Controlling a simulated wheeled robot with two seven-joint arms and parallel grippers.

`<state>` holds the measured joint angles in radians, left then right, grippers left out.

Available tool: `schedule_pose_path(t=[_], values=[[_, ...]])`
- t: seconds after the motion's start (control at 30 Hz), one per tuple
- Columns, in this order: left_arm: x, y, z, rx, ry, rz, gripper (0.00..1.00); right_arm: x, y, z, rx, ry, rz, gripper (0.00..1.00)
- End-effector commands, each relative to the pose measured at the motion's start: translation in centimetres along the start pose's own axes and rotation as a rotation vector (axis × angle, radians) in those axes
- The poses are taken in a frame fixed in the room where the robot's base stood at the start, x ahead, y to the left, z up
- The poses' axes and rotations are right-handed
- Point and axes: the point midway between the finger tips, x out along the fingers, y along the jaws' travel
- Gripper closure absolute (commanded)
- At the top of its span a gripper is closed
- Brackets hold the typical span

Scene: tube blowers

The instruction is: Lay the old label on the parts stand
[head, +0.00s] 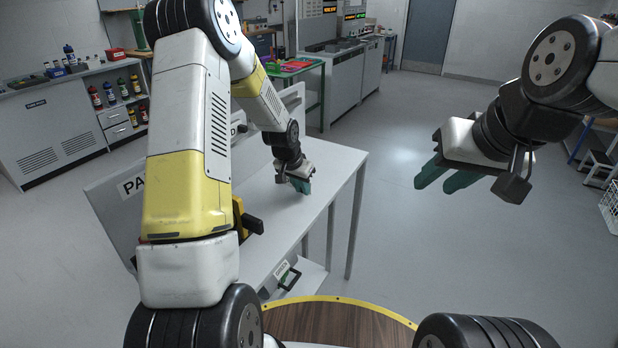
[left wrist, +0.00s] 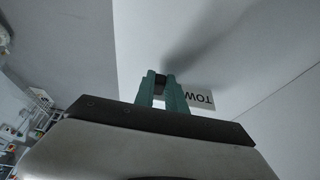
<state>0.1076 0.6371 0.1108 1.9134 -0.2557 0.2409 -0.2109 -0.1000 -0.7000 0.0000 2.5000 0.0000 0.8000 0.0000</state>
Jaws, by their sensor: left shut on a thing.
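The parts stand (head: 335,172) is a light grey table with an upright back panel. The fingers cover part of the label. I cannot tell whether it touches the top. My right gripper (head: 432,185) is open and empty over the floor at the right.
A yellow and black device (head: 246,217) sits at the stand's near side, partly behind my arm. A labelled drawer or box (head: 284,272) is below the top. A round wooden surface with a yellow rim (head: 340,303) is in front. Much of the stand's top is clear.

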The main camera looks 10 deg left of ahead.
Motion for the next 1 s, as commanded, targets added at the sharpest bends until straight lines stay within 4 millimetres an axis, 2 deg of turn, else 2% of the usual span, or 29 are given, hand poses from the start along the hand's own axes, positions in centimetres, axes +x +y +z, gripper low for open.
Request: schedule_pose_path(t=[0.37, 0.4, 0.5, 0.83, 1.0], values=[[0.6, 0.0, 0.2, 0.000, 0.001, 0.000, 1.00, 0.0, 0.0, 0.0, 0.000, 0.000, 0.000, 0.64], [0.6, 0.0, 0.2, 0.000, 0.001, -0.001, 0.80, 0.0, 0.0, 0.0, 0.000, 0.000, 0.000, 0.64], [0.6, 0.0, 0.2, 0.000, 0.001, -0.001, 0.63, 0.0, 0.0, 0.0, 0.000, 0.000, 0.000, 0.64], [0.5, 0.0, 0.2, 0.000, 0.002, -0.001, 0.63, 0.0, 0.0, 0.0, 0.000, 0.000, 0.000, 0.64], [-1.4, -0.1, 0.0, 0.001, 0.005, -0.002, 0.63, 0.0, 0.0, 0.0, 0.000, 0.000, 0.000, 0.64]])
